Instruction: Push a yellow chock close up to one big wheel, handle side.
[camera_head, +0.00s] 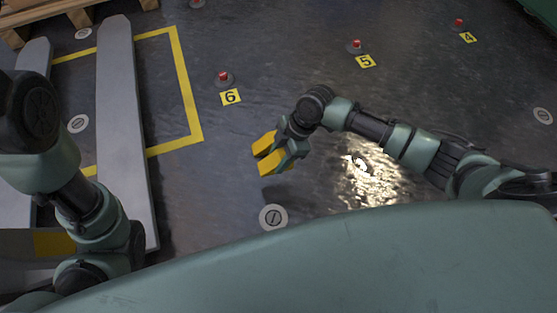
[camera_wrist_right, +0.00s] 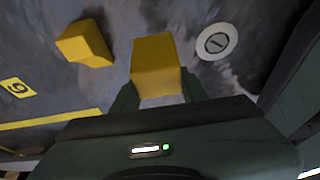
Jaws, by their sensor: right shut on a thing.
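My right gripper (camera_head: 281,158) is shut on a yellow chock (camera_head: 271,164). In the right wrist view this chock (camera_wrist_right: 155,62) sits between the two dark green fingers (camera_wrist_right: 158,92). A second yellow chock (camera_head: 263,142) is close beside it in the head view. In the right wrist view the second chock (camera_wrist_right: 84,42) lies on the floor, apart from the held one. I cannot tell how high the held chock is above the floor. No big wheel shows in either view. My left arm shows at the left, but its gripper is not in view.
Long grey bars (camera_head: 124,120) lie at the left, by a yellow floor outline (camera_head: 187,85). A wooden pallet (camera_head: 60,10) is at the top left. Red-topped floor fittings stand by number plates 6 (camera_head: 231,97), 5 (camera_head: 366,61) and 4 (camera_head: 468,37). Open floor lies between.

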